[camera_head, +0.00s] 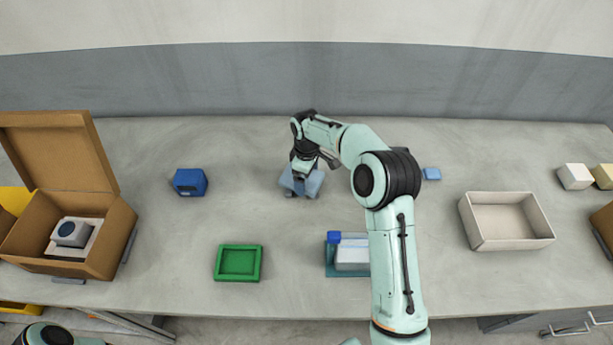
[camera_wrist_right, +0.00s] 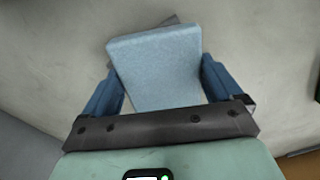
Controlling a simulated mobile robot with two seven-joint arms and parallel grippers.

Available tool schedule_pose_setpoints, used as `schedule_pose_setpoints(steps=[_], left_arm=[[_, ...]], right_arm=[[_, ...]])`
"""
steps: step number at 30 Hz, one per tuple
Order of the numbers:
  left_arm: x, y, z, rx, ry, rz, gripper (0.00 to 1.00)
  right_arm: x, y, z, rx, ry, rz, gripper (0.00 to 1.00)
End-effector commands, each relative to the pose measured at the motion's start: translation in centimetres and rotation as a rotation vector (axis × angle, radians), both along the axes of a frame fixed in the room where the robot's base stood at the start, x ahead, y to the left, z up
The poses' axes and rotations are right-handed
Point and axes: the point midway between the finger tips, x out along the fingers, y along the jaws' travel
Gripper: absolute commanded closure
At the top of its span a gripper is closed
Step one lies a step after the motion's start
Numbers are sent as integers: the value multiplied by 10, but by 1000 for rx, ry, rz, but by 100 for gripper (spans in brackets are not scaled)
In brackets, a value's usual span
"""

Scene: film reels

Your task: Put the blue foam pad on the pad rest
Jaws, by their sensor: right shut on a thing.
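The light blue foam pad (camera_wrist_right: 156,62) fills the space between the two blue fingers of my right gripper (camera_wrist_right: 160,72) in the right wrist view. In the head view my right gripper (camera_head: 302,174) points down over the worktop left of centre, with the pad (camera_head: 312,185) at its fingers. A dark grey edge (camera_wrist_right: 172,20) shows just behind the pad; most of it is hidden, and I cannot tell whether it is the pad rest. I cannot tell whether the pad touches what is below. My left gripper is out of view.
A dark blue box (camera_head: 190,182) stands to the left, a green tray (camera_head: 256,265) nearer the front. A teal tray (camera_head: 345,272) holds a white and blue item beside my right arm. A small blue block (camera_head: 431,174), a beige bin (camera_head: 508,243) and an open cardboard box (camera_head: 117,237) stand further out.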

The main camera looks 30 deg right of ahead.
Motion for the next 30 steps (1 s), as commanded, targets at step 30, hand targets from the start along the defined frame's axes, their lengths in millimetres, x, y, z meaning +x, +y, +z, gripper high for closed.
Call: schedule_pose_setpoints(steps=[30], left_arm=[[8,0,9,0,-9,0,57]], right_arm=[[2,-1,56,-2,-8,0,0]])
